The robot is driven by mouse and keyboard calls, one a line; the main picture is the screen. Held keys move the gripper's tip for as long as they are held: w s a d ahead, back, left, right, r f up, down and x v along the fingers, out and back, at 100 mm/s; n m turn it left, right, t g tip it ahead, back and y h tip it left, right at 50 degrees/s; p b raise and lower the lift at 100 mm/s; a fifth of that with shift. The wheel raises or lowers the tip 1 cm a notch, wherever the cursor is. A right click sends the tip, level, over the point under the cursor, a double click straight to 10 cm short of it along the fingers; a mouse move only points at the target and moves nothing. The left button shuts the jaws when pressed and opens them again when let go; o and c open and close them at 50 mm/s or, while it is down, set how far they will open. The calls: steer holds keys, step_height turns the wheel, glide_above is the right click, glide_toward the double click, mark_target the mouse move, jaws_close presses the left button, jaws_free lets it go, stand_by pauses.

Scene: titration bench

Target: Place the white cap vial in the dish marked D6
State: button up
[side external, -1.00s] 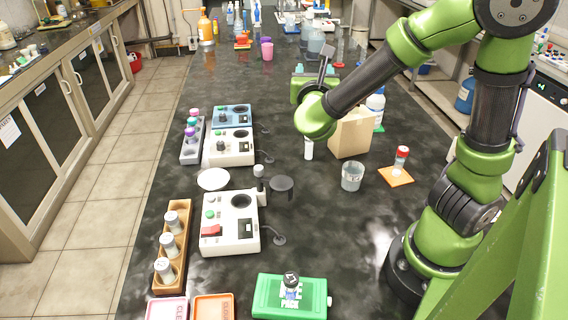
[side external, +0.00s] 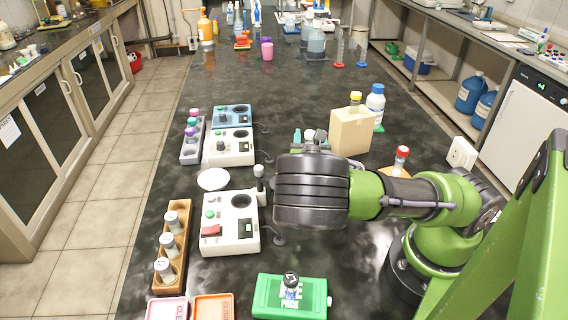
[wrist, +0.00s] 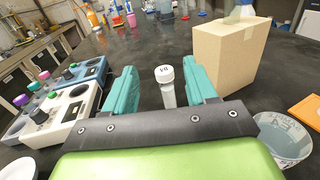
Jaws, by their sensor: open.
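The white cap vial (wrist: 165,88) stands upright on the black bench, with a small dark mark on its cap. My gripper (wrist: 160,70) is open. In the wrist view its two teal fingers lie left and right of the vial, with gaps on both sides. In the side view only the vial's white cap (side external: 309,134) shows beyond my wrist, which hides the rest. A flat white dish (side external: 213,179) lies left of my wrist, and its edge shows in the wrist view (wrist: 18,169). I can read no D6 mark on any dish.
A cardboard box (wrist: 222,57) stands close right of the vial. A glass beaker (wrist: 284,138) is nearer at right. White and blue instruments (side external: 229,147) stand left. A wooden rack (side external: 172,245) with vials and a green case (side external: 290,297) are at the front.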

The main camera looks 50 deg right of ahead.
mark_target(309, 140)
step_height(309, 140, down, 6)
steer(key=shift+r, duration=0.1)
steer(key=x, duration=0.7)
steer(key=shift+w+d, duration=0.15)
steer(key=shift+d, duration=0.1)
jaws_close()
